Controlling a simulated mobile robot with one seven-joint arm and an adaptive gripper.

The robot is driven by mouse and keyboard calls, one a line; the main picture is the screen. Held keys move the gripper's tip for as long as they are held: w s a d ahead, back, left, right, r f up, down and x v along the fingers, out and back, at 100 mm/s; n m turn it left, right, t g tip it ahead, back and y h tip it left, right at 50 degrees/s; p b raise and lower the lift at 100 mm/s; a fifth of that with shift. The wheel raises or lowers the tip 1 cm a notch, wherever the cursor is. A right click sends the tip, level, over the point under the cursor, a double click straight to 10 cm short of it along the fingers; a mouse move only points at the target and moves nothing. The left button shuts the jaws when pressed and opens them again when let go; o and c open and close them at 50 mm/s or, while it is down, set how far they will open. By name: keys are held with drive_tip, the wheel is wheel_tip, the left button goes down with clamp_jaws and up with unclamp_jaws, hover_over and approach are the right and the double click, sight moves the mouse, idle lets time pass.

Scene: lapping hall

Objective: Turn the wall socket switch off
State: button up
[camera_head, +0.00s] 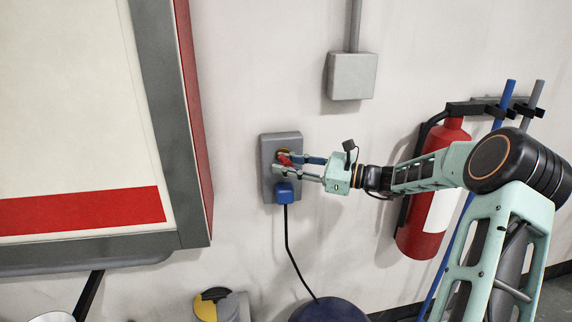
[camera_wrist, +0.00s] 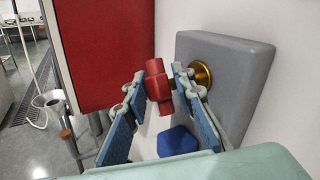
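The grey wall socket (camera_head: 267,178) is fixed to the wall left of my gripper; it also shows in the wrist view (camera_wrist: 235,62). Its red switch handle (camera_head: 284,160) sits on a round yellow-gold base (camera_wrist: 202,74) in the upper part. In the wrist view the red handle (camera_wrist: 157,82) is T-shaped, its crossbar near upright and slightly tilted. My gripper (camera_head: 283,163) is open, with its fingertips on either side of the handle. Whether either finger touches it is unclear. A blue plug (camera_head: 284,192) is in the socket's lower part, with a black cable hanging from it.
A red, white and grey cabinet (camera_head: 160,120) stands left of the socket. A grey junction box (camera_head: 352,76) is above right. A red fire extinguisher (camera_head: 425,240) hangs at right, behind my arm. A dark blue round object (camera_head: 328,311) is below.

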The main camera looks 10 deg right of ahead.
clamp_jaws()
drive_tip(key=h+p, duration=0.1)
drive_tip(key=n+g+h+p, duration=0.1)
drive_tip(key=shift+r+p, duration=0.25)
drive_tip(key=shift+p, duration=0.05)
drive_tip(key=n+h+p, duration=0.1)
drive_tip(key=h, duration=0.1)
drive_tip(key=n+g+h+p, duration=0.1)
drive_tip(key=h+p, duration=0.1)
drive_tip(key=h, duration=0.1)
drive_tip(key=shift+a+f+n+h, duration=0.1)
drive_tip(key=shift+n+h, duration=0.2)
drive_tip(key=shift+f+n+g+h+p, duration=0.15)
drive_tip(key=shift+n+g+h+p, duration=0.2)
drive_tip(key=shift+h+p, duration=0.8)
drive_tip(key=shift+h, duration=0.25)
drive_tip(key=shift+o, duration=1.7)
unclamp_jaws()
drive_tip(key=shift+f, duration=0.1)
